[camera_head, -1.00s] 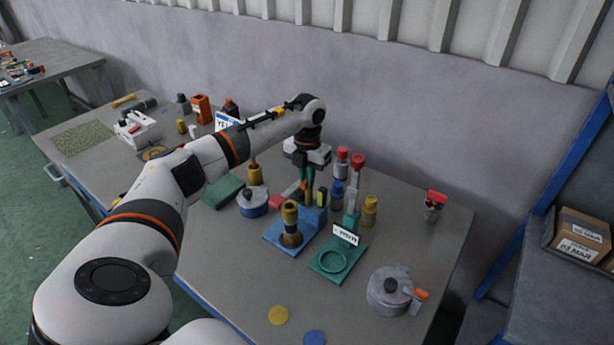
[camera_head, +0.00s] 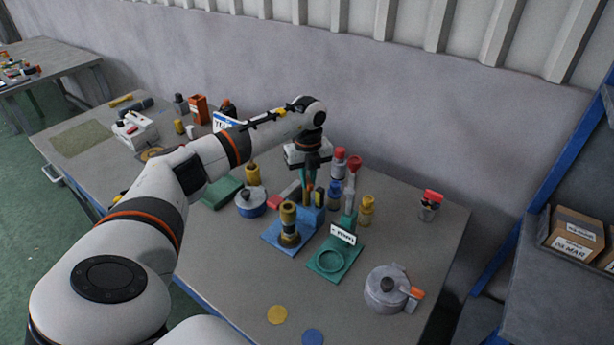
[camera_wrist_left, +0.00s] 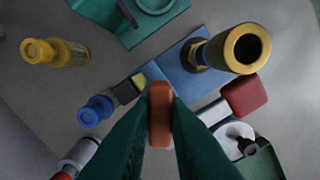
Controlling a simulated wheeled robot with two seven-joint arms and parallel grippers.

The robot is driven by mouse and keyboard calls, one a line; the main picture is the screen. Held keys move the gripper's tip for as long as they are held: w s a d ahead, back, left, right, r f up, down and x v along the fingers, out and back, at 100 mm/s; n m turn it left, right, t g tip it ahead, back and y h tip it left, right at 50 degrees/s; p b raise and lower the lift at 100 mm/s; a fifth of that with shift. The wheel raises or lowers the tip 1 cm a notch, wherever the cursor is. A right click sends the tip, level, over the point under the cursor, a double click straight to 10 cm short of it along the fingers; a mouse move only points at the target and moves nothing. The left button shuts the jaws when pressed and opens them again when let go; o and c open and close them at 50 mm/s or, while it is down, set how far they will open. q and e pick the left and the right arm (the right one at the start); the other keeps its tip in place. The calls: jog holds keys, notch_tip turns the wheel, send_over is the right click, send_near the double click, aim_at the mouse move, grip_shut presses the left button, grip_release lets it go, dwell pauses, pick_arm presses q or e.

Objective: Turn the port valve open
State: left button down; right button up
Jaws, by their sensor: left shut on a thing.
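A blue fixture (camera_head: 275,238) on the table carries an upright brass-coloured cylinder (camera_head: 288,218) with a dark collar and a blue block behind it. In the left wrist view its blue plate (camera_wrist_left: 180,68) and the open-topped brass cylinder (camera_wrist_left: 246,48) show close up. My left gripper (camera_head: 309,183) points down behind the fixture. Its dark green fingers are shut on a thin orange lever (camera_wrist_left: 159,112), which stands between them in the wrist view. I take this lever to be the valve handle; its lower joint is hidden. My right gripper is out of view.
A green plate with a ring (camera_head: 345,262) and white label stands right of the fixture. Yellow (camera_head: 367,209), blue (camera_head: 334,194) and red-topped (camera_head: 352,170) parts crowd the gripper's right. A grey pot (camera_head: 385,290) stands at the front right. The front middle of the table is mostly clear.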

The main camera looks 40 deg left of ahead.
aim_at(309, 179)
pick_arm(q)
jog(key=n, duration=0.4)
jog(key=shift+w+r+n+p, duration=0.15)
jog(key=shift+w+n+p, duration=0.1)
jog(key=shift+n+p, duration=0.15)
dwell(0.4)
jog(key=c, duration=1.4)
grip_release()
notch_tip(309, 179, up, 12)
jog(key=b, duration=0.3)
jog(key=shift+b, duration=0.35)
